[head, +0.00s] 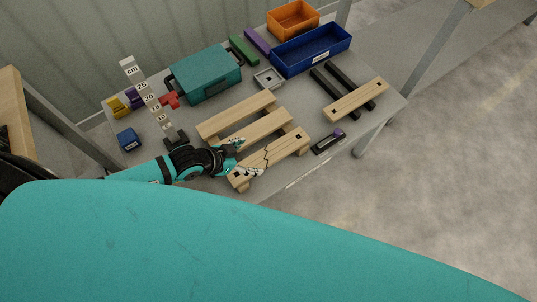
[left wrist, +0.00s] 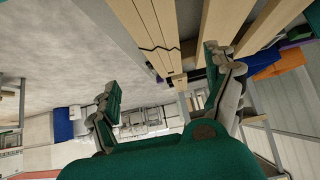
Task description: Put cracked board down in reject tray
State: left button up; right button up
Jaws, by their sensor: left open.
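The cracked board (head: 288,145), pale wood with a dark jagged crack, lies at the near side of a wooden pallet with two plain boards (head: 250,112). Its crack also shows in the left wrist view (left wrist: 152,32). My left gripper (head: 248,157) is open at the board's left part, its fingers spread to either side; whether they touch the wood I cannot tell. In the left wrist view the gripper (left wrist: 162,85) has nothing clamped between its fingers. A long blue tray (head: 305,60) with a small unreadable label stands at the back right. My right gripper is not in view.
An orange bin (head: 293,20) stands behind the blue tray. A teal case (head: 205,75), a small grey tray (head: 268,79) and an upright height scale (head: 150,98) stand left of it. Another board (head: 356,100) rests on dark rails (head: 328,93) at right. The front right table edge is open.

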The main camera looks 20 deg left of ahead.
aim_at(269, 155)
pick_arm(q)
jog(key=x, duration=0.3)
jog(key=shift+w+f, duration=0.2)
jog(key=shift+w+d+f, duration=0.25)
jog(key=shift+w+f, duration=0.05)
jog(key=shift+f, duration=0.05)
jog(key=shift+w+d+f, duration=0.15)
jog(key=shift+f, duration=0.05)
jog(key=b+x, duration=0.1)
jog(key=x, duration=0.2)
jog(key=shift+w+f, duration=0.2)
jog(key=shift+w, duration=0.1)
jog(key=shift+w+d+f, duration=0.3)
jog(key=shift+f, duration=0.05)
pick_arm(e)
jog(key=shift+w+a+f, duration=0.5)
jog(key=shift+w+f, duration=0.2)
pick_arm(q)
jog(key=shift+c, duration=1)
jog(key=c, duration=1.1)
jog(key=shift+r, duration=0.1)
jog(key=shift+c, duration=0.5)
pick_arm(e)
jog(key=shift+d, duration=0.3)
